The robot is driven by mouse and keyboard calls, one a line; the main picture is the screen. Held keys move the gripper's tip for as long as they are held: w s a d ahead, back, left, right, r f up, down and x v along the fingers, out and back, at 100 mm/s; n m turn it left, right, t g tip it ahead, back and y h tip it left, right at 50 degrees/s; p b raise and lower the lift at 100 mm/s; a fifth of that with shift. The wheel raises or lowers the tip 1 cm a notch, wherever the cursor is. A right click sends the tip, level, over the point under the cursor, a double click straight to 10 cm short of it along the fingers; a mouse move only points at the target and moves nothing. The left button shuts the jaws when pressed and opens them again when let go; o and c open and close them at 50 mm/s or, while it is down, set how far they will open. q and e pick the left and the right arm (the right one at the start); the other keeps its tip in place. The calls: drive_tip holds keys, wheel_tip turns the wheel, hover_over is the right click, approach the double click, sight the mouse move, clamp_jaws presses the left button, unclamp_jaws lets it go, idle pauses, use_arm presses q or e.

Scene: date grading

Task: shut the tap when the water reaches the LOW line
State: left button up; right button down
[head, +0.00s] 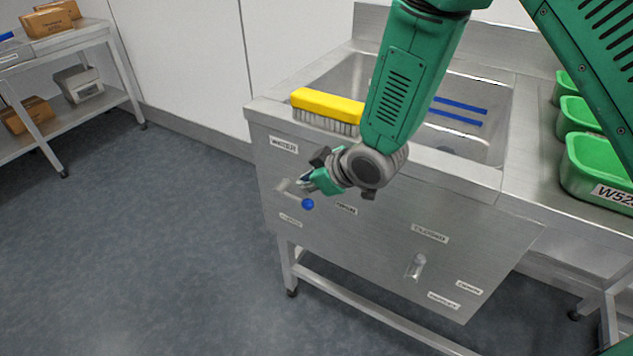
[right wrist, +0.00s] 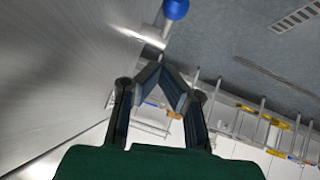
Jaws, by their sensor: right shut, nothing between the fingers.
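The steel sink (head: 350,72) stands ahead in the head view, with two blue lines (head: 458,105) on its inner wall. Which one is the LOW line cannot be read, and no water surface can be made out; my right arm hides part of the basin. A metal lever with a blue ball (head: 307,203) sticks out of the sink's front panel at the left. My right gripper (head: 312,184) is shut and empty, just above the blue ball. In the right wrist view the ball (right wrist: 176,8) is beyond the closed fingertips (right wrist: 166,70), apart from them. My left gripper is out of view.
A yellow brush (head: 328,104) lies on the sink's front rim. A second metal fitting (head: 416,265) is lower right on the panel. Green bins (head: 600,165) stand on the right counter. A shelf with cartons (head: 48,22) is at far left. The floor at left is clear.

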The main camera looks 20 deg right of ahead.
sight(295, 197)
drive_tip(key=f, duration=0.1)
drive_tip(key=w+f, duration=0.1)
drive_tip(key=w+a+f+b, duration=0.1)
drive_tip(key=f, duration=0.1)
drive_tip(key=shift+f, duration=0.65)
drive_tip(key=shift+d+f, duration=0.2)
drive_tip(key=shift+d, duration=0.05)
